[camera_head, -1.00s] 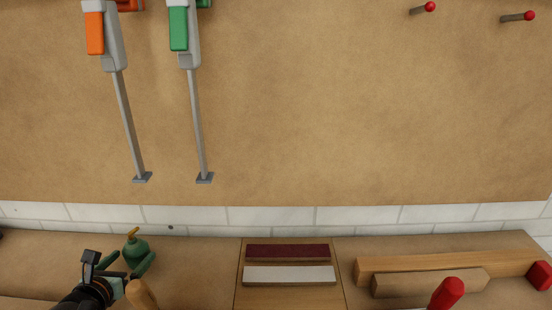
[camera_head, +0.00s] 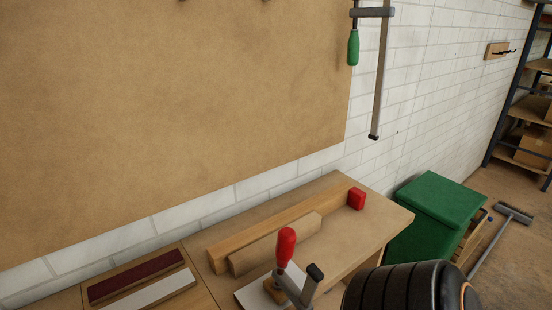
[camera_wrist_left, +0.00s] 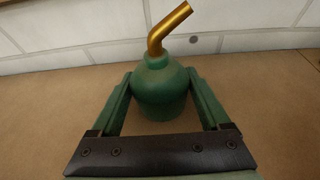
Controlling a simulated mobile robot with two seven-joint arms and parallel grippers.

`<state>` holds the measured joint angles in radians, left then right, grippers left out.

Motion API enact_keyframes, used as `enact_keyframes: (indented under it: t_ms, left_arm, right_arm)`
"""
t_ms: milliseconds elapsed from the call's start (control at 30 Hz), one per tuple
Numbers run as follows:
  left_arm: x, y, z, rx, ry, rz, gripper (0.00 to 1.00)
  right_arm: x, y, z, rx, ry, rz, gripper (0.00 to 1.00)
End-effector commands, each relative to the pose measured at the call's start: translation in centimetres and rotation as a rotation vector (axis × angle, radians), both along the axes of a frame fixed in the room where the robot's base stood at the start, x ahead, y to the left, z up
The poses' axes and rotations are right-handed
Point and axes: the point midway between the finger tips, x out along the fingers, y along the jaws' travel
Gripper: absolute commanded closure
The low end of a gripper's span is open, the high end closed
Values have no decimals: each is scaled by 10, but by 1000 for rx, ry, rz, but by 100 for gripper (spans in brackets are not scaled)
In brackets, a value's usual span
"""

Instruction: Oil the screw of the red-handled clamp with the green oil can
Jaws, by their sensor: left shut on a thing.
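The green oil can (camera_wrist_left: 162,92) with a bent brass spout stands upright between the fingers of my left gripper (camera_wrist_left: 158,82) in the left wrist view. The gripper is shut on its body. Neither shows in the head view now. The red-handled clamp (camera_head: 285,246) is at the bottom of the head view, on the bench by a pale plate (camera_head: 254,293). Its red handle points up and a grey bar with a dark tip stands beside it. Its lower part is cut off, and I cannot make out the screw clearly. My right gripper is not in view.
Two wooden strips (camera_head: 270,243) lie behind the clamp, with a red block (camera_head: 356,199) at their far end. Dark red and white bars (camera_head: 137,275) lie to the left. A green cabinet (camera_head: 435,215) stands right of the bench (camera_head: 383,222). A green-handled clamp (camera_head: 353,47) hangs on the wall.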

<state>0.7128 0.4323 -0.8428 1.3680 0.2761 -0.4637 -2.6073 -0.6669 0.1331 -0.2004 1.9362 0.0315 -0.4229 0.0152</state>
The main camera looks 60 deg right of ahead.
Motion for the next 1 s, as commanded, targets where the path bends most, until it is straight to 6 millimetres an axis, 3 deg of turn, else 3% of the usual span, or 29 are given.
enact_keyframes:
  t_ms: [33, 400, 1000]
  left_arm:
    - [0, 0, 0, 0, 0, 0, 38]
    - [0, 0, 0, 1, 1, 0, 79]
    - [0, 0, 54, 1, -2, -1, 79]
  right_arm:
    - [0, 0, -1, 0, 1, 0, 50]
    - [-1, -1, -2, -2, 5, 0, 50]
    - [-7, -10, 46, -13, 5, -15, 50]
